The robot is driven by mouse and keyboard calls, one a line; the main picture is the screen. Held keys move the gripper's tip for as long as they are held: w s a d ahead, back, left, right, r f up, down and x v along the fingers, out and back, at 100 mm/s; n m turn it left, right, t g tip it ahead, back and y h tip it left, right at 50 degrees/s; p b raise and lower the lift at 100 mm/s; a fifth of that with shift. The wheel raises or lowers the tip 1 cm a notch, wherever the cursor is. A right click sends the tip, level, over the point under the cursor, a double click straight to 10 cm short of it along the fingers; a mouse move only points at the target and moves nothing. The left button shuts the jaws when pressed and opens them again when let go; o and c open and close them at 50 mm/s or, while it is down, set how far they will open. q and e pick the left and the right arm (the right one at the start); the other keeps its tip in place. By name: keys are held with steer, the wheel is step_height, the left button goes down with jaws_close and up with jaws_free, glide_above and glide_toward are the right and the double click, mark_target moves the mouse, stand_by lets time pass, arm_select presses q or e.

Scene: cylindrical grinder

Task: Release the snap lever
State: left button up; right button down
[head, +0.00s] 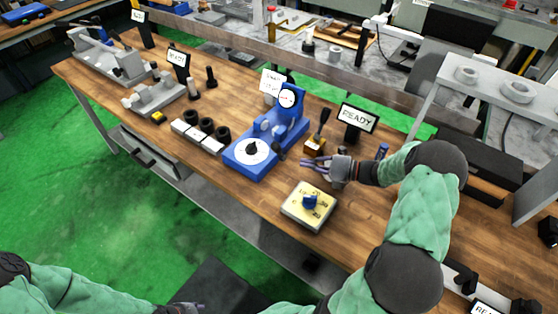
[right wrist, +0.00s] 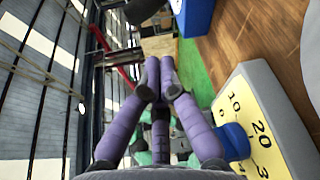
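A blue gauge fixture (head: 262,150) stands mid-bench, with a round dial gauge (head: 288,97) on top and a white disc with a black knob (head: 252,149) at its front. A small dark lever-like part (head: 279,152) shows at its right side; I cannot tell if it is the snap lever. My right gripper (head: 306,164) is right of the fixture, apart from it. In the right wrist view its purple fingertips (right wrist: 160,68) are together, with nothing seen between them. My left gripper (head: 186,307) barely shows at the bottom edge.
A yellow-topped block with a blue knob (head: 308,205) lies below my right gripper. A black-handled lever on a small block (head: 316,138) and a READY sign (head: 357,118) stand behind it. The bench front has bare wood.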

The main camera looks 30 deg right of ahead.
mark_target(278, 152)
steer(key=shift+a, duration=0.1)
steer(key=b+x, duration=0.2)
steer(key=x, duration=0.6)
steer(key=shift+f+b, duration=0.1)
steer(key=shift+b, duration=0.3)
steer(key=shift+x, duration=0.9)
